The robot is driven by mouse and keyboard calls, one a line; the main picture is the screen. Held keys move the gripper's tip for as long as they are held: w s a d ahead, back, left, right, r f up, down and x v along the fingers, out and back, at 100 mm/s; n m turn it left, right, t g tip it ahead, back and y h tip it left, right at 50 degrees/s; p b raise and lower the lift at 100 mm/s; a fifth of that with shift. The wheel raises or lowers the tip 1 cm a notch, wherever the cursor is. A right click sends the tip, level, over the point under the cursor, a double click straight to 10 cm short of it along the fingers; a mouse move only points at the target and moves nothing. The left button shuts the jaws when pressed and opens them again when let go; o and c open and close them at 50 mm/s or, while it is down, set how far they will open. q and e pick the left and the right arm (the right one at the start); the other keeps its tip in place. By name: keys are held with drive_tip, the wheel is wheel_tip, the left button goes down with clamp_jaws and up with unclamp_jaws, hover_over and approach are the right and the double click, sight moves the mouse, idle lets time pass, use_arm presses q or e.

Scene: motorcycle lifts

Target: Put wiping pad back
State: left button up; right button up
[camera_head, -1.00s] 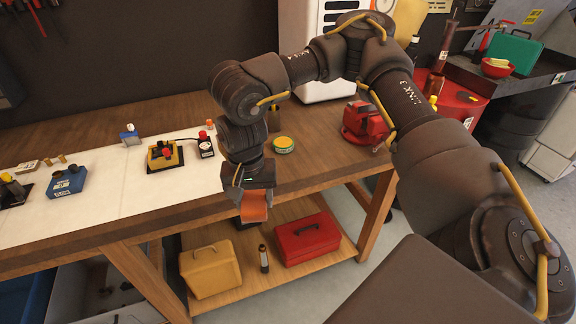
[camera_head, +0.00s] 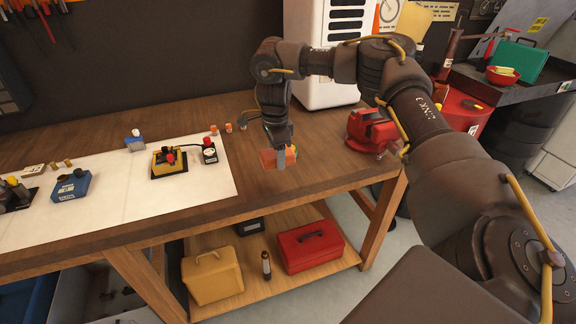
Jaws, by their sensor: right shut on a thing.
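The orange wiping pad (camera_head: 268,159) is in the jaws of my right gripper (camera_head: 281,157), which points down over the right part of the wooden workbench (camera_head: 325,160). The pad hangs at the fingertips, close to the bench top; I cannot tell whether it touches the wood. A green and yellow tin (camera_head: 295,151) is mostly hidden behind the gripper. My left gripper is not in view.
A red vise (camera_head: 370,130) stands right of the gripper, with a white cabinet (camera_head: 325,60) behind. A white mat (camera_head: 120,185) with several small devices covers the left. Small orange-topped items (camera_head: 228,127) stand behind it. Bare wood lies in front of the gripper.

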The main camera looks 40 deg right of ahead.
hover_over(288, 174)
drive_tip(key=f, duration=0.6)
drive_tip(key=shift+s+a+f+p, duration=0.15)
drive_tip(key=shift+a+p, duration=0.05)
drive_tip(key=shift+p, duration=0.15)
wheel_tip(288, 174, down, 3)
drive_tip(key=shift+d+f+p, duration=0.1)
drive_tip(key=shift+d+p, duration=0.05)
drive_tip(key=shift+p, duration=0.3)
drive_tip(key=shift+f, duration=0.15)
drive_tip(key=shift+f, duration=0.2)
drive_tip(key=o, duration=1)
drive_tip(key=shift+c, duration=0.2)
drive_tip(key=shift+r, duration=0.1)
